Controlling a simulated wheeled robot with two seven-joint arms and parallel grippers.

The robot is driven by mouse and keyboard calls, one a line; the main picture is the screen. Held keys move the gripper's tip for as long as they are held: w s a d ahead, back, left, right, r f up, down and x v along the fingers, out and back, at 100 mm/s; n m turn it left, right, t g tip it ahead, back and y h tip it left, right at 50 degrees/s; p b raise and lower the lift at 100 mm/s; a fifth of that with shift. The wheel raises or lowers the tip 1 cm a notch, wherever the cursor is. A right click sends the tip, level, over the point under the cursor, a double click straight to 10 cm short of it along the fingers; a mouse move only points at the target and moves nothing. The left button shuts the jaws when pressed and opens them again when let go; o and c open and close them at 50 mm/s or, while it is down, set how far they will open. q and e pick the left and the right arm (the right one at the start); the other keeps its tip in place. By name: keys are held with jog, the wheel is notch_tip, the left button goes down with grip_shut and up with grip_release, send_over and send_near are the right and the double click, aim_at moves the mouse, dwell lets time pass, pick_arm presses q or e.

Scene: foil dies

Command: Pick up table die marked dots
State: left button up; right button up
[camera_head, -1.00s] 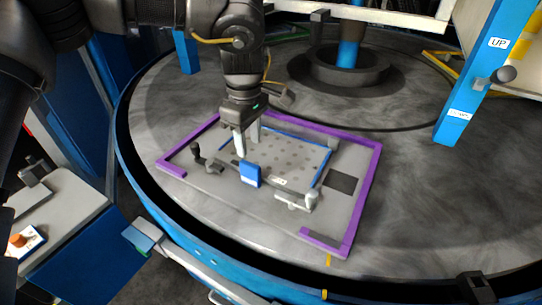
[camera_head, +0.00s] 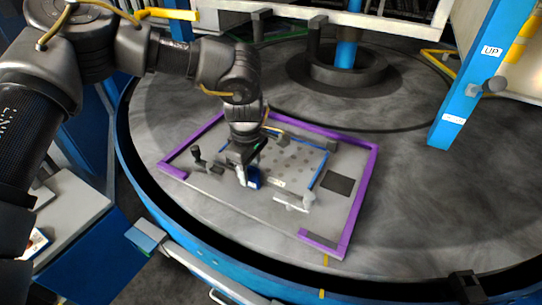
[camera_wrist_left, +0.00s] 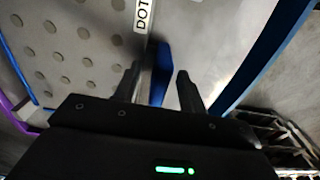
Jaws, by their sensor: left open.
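The table die is a grey plate (camera_head: 300,154) with rows of dark dots and blue edging. It lies within a purple frame on the round grey table. A white label reading "DOT", partly cut off, shows on the plate in the left wrist view (camera_wrist_left: 144,16). A blue block (camera_head: 253,178) stands at the die's front edge. My left gripper (camera_head: 243,178) is open and points down at the block. In the left wrist view, the blue block (camera_wrist_left: 160,75) shows between its two dark fingers (camera_wrist_left: 155,88). Contact cannot be told. My right gripper is not in view.
The purple frame (camera_head: 364,190) surrounds the die on the round table (camera_head: 430,200). Small dark fittings (camera_head: 197,154) stand left of the die, and a grey clamp-like part (camera_head: 292,202) lies to its front right. A blue post (camera_head: 468,80) marked "UP" rises at the right.

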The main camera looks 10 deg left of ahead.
pick_arm(q)
grip_shut()
jog(key=shift+r, duration=0.15)
dwell(1.2)
